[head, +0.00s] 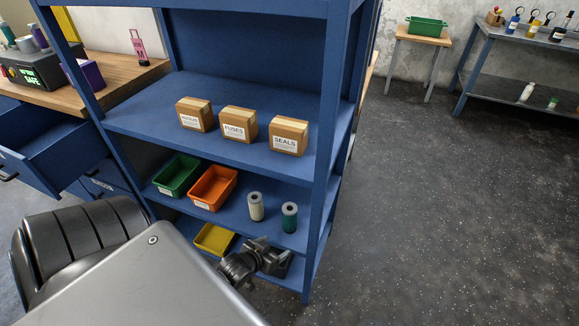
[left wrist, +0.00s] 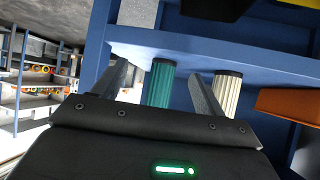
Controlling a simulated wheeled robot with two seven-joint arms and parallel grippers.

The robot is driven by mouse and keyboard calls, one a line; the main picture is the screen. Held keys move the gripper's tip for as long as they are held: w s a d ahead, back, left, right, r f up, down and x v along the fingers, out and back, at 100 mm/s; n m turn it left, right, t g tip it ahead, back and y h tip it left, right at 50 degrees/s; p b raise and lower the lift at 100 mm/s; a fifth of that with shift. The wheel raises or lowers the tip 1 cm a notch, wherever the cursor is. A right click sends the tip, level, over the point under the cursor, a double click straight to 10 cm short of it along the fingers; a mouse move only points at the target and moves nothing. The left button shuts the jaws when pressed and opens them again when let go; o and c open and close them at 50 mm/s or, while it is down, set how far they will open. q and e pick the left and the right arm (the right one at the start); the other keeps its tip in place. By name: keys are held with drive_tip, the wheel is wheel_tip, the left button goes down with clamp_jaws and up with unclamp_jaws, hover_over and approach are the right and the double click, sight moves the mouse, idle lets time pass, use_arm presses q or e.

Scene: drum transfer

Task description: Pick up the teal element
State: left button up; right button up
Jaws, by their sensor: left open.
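The teal element (head: 289,217) is an upright ribbed cylinder with dark ends, standing near the right front of the shelf's middle board. A cream element (head: 255,206) of like shape stands to its left. My left gripper (head: 270,255) is below and in front of the teal element, apart from it. In the left wrist view, which looks upside down, the teal element (left wrist: 159,84) shows between the open, empty fingers of my left gripper (left wrist: 157,78), lying beyond them. The cream element (left wrist: 226,92) shows just right of the right finger. My right gripper is not in view.
Green (head: 177,174) and orange (head: 212,187) bins stand left of the elements. A yellow tray (head: 214,239) is on the lower board. Several cardboard boxes (head: 238,124) sit on the board above. A blue shelf post (head: 322,180) rises close to the right. The floor there is clear.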

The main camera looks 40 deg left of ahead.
sight(285, 213)
use_arm(q)
wheel_tip(285, 213, up, 11)
drive_tip(key=w+a+t+b, duration=0.1)
drive_tip(key=w+t, duration=0.1)
drive_tip(key=t, duration=0.1)
drive_tip(key=shift+g, duration=0.3)
drive_tip(key=shift+a+f+b+x, duration=0.1)
drive_tip(key=shift+a+b+x, duration=0.1)
drive_tip(key=shift+x, duration=1.3)
drive_tip(key=shift+a+f+b+x, duration=0.1)
drive_tip(key=shift+b+x, duration=0.05)
drive_tip(key=shift+x, duration=1.3)
drive_tip(key=x, duration=0.4)
drive_tip(key=shift+w+a+f+b, duration=0.2)
drive_tip(key=shift+f+b, duration=0.1)
drive_tip(key=shift+f, duration=0.05)
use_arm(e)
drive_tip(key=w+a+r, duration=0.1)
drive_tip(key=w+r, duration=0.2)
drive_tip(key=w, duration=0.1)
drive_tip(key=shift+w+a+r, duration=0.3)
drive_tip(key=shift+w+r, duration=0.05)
use_arm(q)
drive_tip(key=shift+c, duration=0.4)
drive_tip(key=c, duration=1.1)
drive_tip(key=shift+o, duration=0.2)
